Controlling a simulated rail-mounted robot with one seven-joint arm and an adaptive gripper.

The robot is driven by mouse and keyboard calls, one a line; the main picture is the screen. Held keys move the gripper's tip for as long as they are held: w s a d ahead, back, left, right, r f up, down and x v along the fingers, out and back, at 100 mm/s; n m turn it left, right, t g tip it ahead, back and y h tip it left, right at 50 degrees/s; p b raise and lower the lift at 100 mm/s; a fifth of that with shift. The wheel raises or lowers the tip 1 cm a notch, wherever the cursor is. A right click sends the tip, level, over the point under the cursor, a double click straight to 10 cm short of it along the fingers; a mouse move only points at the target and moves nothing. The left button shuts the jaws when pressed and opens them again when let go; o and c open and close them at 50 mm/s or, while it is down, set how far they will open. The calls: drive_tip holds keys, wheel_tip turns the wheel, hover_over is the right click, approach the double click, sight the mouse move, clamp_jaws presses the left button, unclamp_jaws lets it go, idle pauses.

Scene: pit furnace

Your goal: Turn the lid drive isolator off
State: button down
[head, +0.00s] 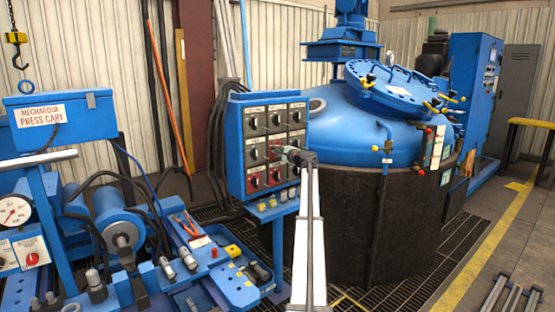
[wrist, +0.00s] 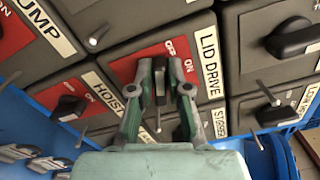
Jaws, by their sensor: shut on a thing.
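The lid drive isolator (wrist: 130,68) is a grey box with a red face plate, marked OFF and ON, beside a white LID DRIVE label (wrist: 210,60) in the wrist view. My gripper (wrist: 164,84) has its two fingers on either side of the dark rotary handle (wrist: 159,84) and is shut on it. The fingers partly hide the handle, and I cannot tell which mark it points to. In the head view my gripper (head: 282,152) is at the middle rows of the blue switch panel (head: 236,150), hiding the isolator's front.
Neighbouring isolators stand close around it: HOIST (wrist: 70,100) at left, PUMP (wrist: 15,45) at upper left, and a black-handled one (wrist: 293,38) at right. The blue furnace lid (head: 390,92) is behind the panel. A press cart (head: 60,120) stands at left.

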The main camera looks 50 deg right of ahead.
drive_tip(key=n+b, duration=0.3)
drive_tip(key=b, duration=0.1)
drive_tip(key=shift+w+f+n, duration=0.1)
drive_tip(key=shift+f+n, duration=0.15)
drive_tip(key=shift+n, duration=0.15)
drive_tip(key=c, duration=1.1)
unclamp_jaws()
drive_tip(key=shift+a, duration=0.1)
